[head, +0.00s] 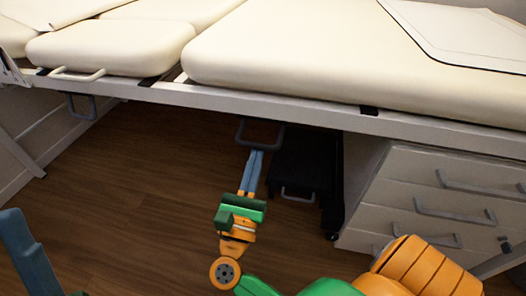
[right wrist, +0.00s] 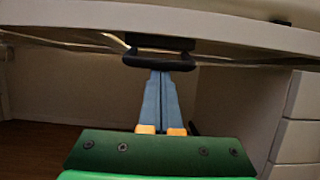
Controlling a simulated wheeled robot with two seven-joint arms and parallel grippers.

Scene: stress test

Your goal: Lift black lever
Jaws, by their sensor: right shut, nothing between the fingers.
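A black lever (head: 259,133), a dark loop handle, hangs under the white bed frame edge in the middle of the head view. It also shows in the right wrist view (right wrist: 158,62). My right gripper (head: 256,154) has its blue fingers together and empty. Its tips (right wrist: 161,74) are at the lower bar of the lever; I cannot tell whether they touch it. A second dark loop handle (head: 82,106) hangs under the frame farther left. A blue-grey part of my left gripper (head: 22,252) shows at the lower left edge; its jaws are not clear.
The bed has cream cushions (head: 300,52) on a white frame (head: 215,99). White drawers (head: 430,190) stand at the right, with a black step-like unit (head: 297,165) beside them under the bed. Wooden floor (head: 130,180) is clear at the left.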

